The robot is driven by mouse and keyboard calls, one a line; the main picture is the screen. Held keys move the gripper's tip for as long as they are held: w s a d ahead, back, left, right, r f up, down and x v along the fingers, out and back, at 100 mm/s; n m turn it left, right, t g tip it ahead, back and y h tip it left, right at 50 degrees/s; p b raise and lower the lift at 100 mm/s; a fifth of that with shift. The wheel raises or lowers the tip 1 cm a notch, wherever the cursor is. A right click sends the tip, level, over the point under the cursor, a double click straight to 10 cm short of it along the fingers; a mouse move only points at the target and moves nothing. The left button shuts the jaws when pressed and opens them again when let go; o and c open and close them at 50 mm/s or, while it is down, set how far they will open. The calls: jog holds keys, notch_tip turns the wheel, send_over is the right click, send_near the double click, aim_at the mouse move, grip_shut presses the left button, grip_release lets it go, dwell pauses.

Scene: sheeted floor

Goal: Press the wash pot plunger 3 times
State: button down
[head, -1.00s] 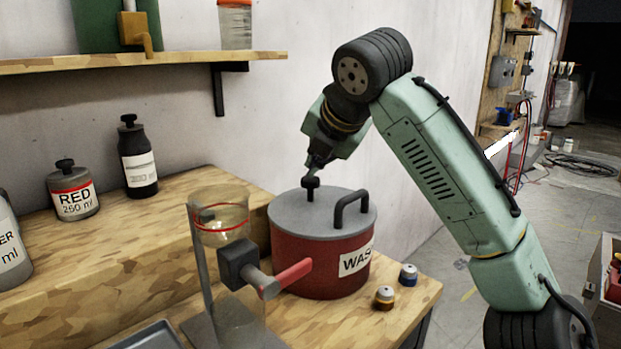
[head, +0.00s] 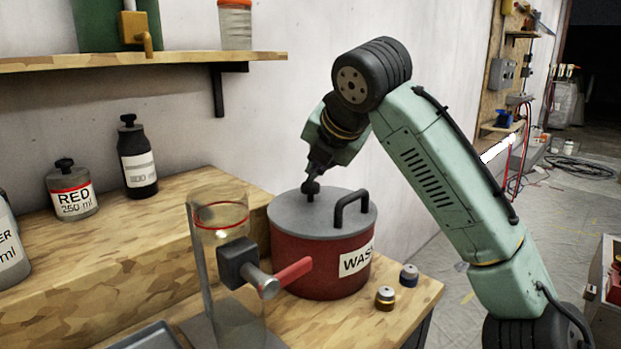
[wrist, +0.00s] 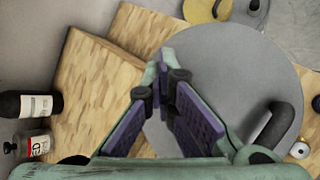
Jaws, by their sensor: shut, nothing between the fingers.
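The red wash pot (head: 315,265) stands on the wooden bench with a grey lid (head: 285,215), a black loop handle and a white label reading "WAS…". Its black plunger knob (head: 310,187) stands upright on the lid, left of the loop handle. My gripper (head: 314,177) points down right over the knob, fingers shut and empty. The fingertips appear to touch the knob's top. In the wrist view my gripper (wrist: 166,75) is shut above the grey lid (wrist: 230,75); the fingers hide the knob there.
A clear cylinder (head: 222,217) with a red-handled valve (head: 285,275) stands close at the pot's front left. Two small capped jars (head: 385,297) sit right of the pot. Bottles (head: 137,160) stand on the raised bench at left, below a wall shelf (head: 150,62).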

aim_at(315, 183)
jog(key=shift+f, duration=0.45)
dwell(0.5)
jog(key=shift+r+p, duration=1.65)
notch_tip(315, 183, up, 5)
jog(key=p, duration=0.5)
dwell(1.2)
